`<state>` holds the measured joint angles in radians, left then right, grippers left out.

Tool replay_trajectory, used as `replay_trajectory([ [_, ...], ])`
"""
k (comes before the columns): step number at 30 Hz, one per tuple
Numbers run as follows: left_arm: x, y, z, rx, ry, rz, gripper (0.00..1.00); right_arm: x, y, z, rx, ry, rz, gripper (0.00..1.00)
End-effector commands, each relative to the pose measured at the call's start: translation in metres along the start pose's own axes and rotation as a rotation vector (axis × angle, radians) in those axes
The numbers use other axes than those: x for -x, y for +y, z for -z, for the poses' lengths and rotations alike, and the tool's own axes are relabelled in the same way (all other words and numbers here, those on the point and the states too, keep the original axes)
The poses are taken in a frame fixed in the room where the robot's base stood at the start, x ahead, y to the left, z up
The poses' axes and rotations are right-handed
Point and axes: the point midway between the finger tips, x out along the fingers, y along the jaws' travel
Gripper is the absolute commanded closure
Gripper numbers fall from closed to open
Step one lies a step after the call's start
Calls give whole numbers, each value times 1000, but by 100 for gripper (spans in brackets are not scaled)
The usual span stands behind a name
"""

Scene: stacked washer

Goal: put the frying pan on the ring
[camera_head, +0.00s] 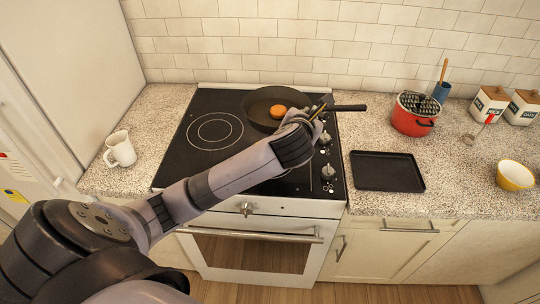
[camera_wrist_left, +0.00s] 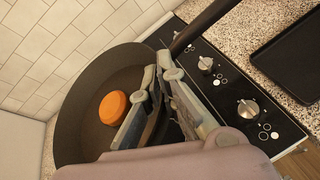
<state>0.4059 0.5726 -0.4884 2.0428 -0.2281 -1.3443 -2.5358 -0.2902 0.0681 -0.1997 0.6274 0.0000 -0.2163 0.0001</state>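The dark frying pan (camera_head: 257,117) is over the back right part of the black hob, with a round orange item (camera_head: 278,111) inside it. Its black handle (camera_head: 348,108) points right. The pan also shows in the left wrist view (camera_wrist_left: 80,122). My left gripper (camera_head: 318,110) is at the pan's right side by the handle's root. In the left wrist view its fingertips (camera_wrist_left: 159,70) are close together around the pan's edge there, one finger on the inner side. The contact itself is partly hidden. A pale ring (camera_head: 214,131) on the hob's left is bare. My right gripper is out of view.
Control knobs (camera_head: 327,172) line the hob's right side. A black tray (camera_head: 388,172), a red pot (camera_head: 414,122) and a yellow bowl (camera_head: 514,176) are on the right counter. A white mug (camera_head: 121,149) stands on the left counter. The tiled wall is close behind.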

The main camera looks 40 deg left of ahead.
Motion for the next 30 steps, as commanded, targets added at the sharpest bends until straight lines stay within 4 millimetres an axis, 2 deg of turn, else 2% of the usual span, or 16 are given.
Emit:
replay_trajectory([
  [1, -4, 10, -6, 7, -2, -11, 100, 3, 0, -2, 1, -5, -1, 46],
  [3, -8, 19, -7, 14, 1, -20, 100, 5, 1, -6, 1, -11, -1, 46],
  [8, -16, 24, 2, 22, 6, -26, 100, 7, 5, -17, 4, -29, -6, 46],
  [21, -55, -10, 98, 21, 9, -26, 100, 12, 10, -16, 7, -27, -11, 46],
  [25, -64, -17, 118, 21, 6, -26, 100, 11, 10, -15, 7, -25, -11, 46],
  [30, -69, -22, 130, 22, 2, -26, 100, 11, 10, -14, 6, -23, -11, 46],
])
